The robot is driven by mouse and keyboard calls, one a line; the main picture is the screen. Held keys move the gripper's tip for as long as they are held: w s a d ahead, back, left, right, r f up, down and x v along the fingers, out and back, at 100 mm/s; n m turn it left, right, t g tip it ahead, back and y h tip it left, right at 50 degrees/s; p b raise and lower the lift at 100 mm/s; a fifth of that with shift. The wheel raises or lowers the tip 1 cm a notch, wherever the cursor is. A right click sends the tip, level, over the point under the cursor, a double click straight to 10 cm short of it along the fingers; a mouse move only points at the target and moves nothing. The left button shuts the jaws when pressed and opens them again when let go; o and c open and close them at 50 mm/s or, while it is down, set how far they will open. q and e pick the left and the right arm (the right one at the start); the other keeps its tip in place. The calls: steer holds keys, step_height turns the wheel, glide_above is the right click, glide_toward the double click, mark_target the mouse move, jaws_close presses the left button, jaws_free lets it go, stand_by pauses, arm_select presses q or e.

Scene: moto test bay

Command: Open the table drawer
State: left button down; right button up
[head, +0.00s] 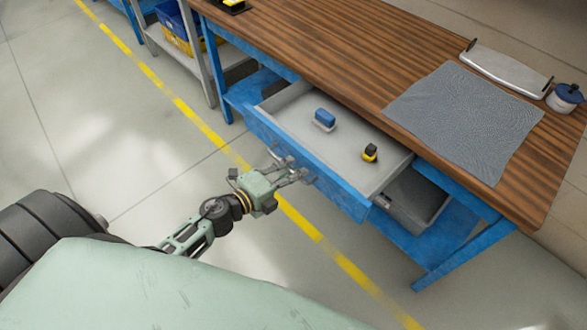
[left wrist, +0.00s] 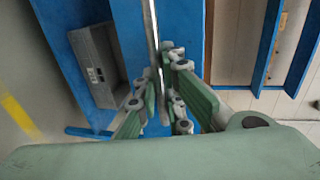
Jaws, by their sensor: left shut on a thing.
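The table drawer (head: 330,155) stands well out from under the wooden tabletop, its grey inside showing. A blue brush-like item (head: 325,119) and a small yellow and black item (head: 370,152) lie in it. My left gripper (head: 292,170) is at the outer side of the blue drawer front (head: 340,190). In the left wrist view the fingers (left wrist: 167,55) are shut on the drawer's thin metal handle (left wrist: 151,28), which runs up between the tips. In the head view the handle is mostly hidden by the fingers. My right gripper is not in view.
A grey bin (head: 415,198) sits below the drawer. Open floor with a yellow line (head: 185,110) lies in front.

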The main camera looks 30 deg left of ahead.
arm_select(q)
steer(key=c, duration=2.1)
jaws_free()
steer(key=v, duration=1.2)
steer(key=shift+f, duration=0.1)
